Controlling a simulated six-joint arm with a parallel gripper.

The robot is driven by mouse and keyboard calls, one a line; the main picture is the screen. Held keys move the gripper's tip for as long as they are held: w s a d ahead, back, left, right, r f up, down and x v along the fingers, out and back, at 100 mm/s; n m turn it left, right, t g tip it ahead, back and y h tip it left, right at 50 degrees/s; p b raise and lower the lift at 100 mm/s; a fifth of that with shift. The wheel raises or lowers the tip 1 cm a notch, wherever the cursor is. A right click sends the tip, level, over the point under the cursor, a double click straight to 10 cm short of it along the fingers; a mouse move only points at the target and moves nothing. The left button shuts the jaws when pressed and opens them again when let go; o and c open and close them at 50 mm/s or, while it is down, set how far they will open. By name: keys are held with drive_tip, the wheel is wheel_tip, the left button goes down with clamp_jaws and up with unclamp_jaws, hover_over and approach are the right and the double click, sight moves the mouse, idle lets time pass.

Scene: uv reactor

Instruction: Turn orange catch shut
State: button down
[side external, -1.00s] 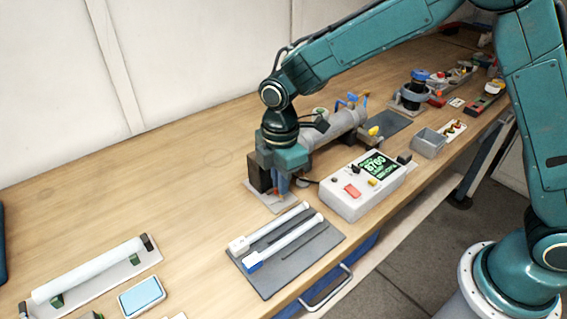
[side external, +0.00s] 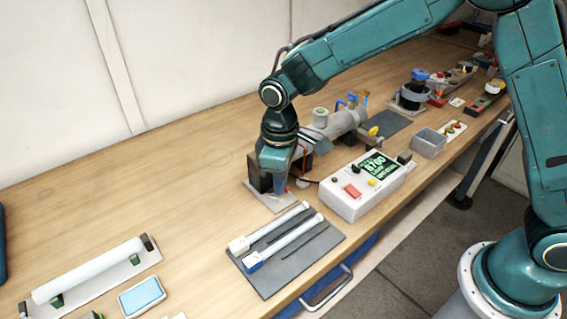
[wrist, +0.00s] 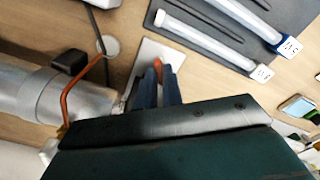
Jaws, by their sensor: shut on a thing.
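My gripper (side external: 277,188) is low over the near end of the grey reactor cylinder (side external: 345,121), by a dark end block (side external: 258,176) on a pale base plate (side external: 268,204). In the wrist view its two blue fingers (wrist: 158,82) are close together, shut on the orange catch (wrist: 158,65). Only a small orange tip of the catch shows between the fingertips, above the white plate (wrist: 152,52). The rest of the catch is hidden, so its exact angle cannot be told. The reactor cylinder also shows at the left in the wrist view (wrist: 75,98).
A white control box (side external: 345,205) with a green-lit display stands close to the right of the gripper. A grey mat (side external: 300,270) with two white tubes lies in front. An orange cable (wrist: 68,95) bends beside the cylinder.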

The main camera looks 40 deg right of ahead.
drive_tip(key=m, duration=0.3)
drive_tip(key=shift+m, duration=2.2)
drive_tip(key=c, duration=1.5)
unclamp_jaws()
drive_tip(key=shift+c, duration=0.2)
wheel_tip(320, 180, up, 14)
